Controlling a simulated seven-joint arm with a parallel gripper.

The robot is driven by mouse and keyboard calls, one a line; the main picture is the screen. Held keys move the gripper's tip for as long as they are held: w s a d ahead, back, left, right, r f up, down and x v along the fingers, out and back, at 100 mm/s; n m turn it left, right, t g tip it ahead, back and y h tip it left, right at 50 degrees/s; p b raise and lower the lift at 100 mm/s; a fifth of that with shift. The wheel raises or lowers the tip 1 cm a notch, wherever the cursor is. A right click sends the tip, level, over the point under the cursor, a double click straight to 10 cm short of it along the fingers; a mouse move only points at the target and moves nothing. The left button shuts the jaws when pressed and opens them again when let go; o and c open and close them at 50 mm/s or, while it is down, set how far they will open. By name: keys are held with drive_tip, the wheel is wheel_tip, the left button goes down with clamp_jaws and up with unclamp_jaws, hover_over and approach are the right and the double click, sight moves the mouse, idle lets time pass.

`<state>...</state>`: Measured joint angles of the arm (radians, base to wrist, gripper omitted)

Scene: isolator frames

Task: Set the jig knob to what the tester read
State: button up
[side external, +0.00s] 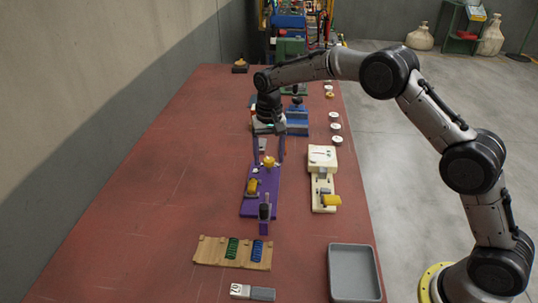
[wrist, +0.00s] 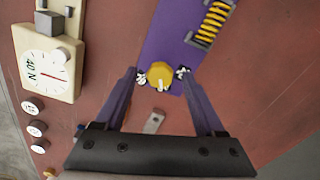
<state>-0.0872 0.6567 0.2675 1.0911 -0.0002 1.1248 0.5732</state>
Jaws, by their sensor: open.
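The purple jig (side external: 246,210) lies on the red table and also shows in the wrist view (wrist: 172,40). Its round yellow knob (side external: 269,161) has white marks around it, too small to read surely; it is central in the wrist view (wrist: 160,74). My gripper (side external: 268,154) is open, pointing down, with its fingers on either side of the knob; I cannot tell whether they touch it. The cream tester (side external: 322,156) stands to the jig's right. Its dial (wrist: 45,69) shows "40 N" lettering and a thin red needle; the exact reading is unclear.
A yellow spring (wrist: 212,22) sits on the jig. A wooden rack (side external: 211,252) with green and blue springs, a grey tray (side external: 354,268) and a white-and-grey block (side external: 262,293) lie in front. White discs (side external: 337,139) line the right edge. The table's left side is clear.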

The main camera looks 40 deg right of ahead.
sight(269, 159)
wheel_tip(269, 159, up, 14)
idle(0.6)
drive_tip(key=shift+f, duration=0.1)
